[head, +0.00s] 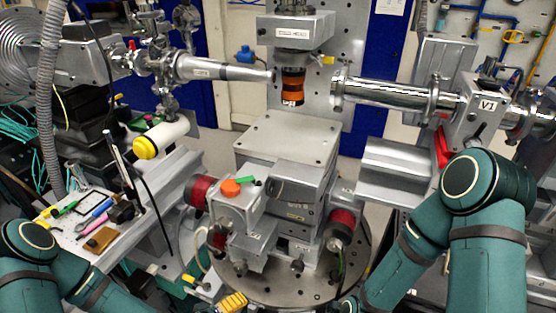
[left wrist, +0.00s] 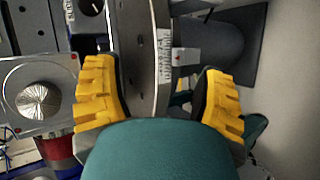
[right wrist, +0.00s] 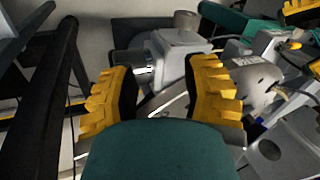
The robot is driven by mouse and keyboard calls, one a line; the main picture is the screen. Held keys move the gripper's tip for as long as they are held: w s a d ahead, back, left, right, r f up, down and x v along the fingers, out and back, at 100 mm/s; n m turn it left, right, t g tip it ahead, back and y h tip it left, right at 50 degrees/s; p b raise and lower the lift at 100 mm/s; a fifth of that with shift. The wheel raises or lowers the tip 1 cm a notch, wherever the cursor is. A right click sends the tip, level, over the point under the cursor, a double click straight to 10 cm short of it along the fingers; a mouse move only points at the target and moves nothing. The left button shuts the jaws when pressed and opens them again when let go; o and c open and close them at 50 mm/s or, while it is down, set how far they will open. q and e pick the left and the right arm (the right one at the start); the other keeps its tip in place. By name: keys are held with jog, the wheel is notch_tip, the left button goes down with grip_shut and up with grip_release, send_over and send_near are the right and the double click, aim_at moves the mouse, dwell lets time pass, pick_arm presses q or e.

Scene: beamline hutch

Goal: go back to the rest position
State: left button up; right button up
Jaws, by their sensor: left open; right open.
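My left gripper (left wrist: 160,80) is open, its two yellow fingers wide apart in the left wrist view. The curved edge of a metal disc with a scale label (left wrist: 164,60) shows between and beyond the fingers; I cannot tell whether they touch it. Yellow finger pads (head: 232,303), apparently of this gripper, show at the bottom of the head view, by the round base plate. My right gripper (right wrist: 160,75) is open, with grey metal fittings behind its fingers and nothing held between them. It is mostly out of the head view, below its bottom edge.
The sample stage (head: 290,138) stands on a round base plate (head: 290,292) in the middle, with red-ended motors (head: 200,190) around it. A tool shelf (head: 165,176) is at left. A beam pipe (head: 400,92) and a grey block (head: 392,168) are at right, near my right arm.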

pick_arm(q)
jog(key=s+d+m+g+y, duration=0.1)
jog(key=s+m+g+y, duration=0.4)
jog(key=s+m, duration=0.1)
jog(key=shift+r+m+g, duration=0.2)
jog(key=shift+m+g, duration=0.2)
jog(key=shift+m, duration=0.2)
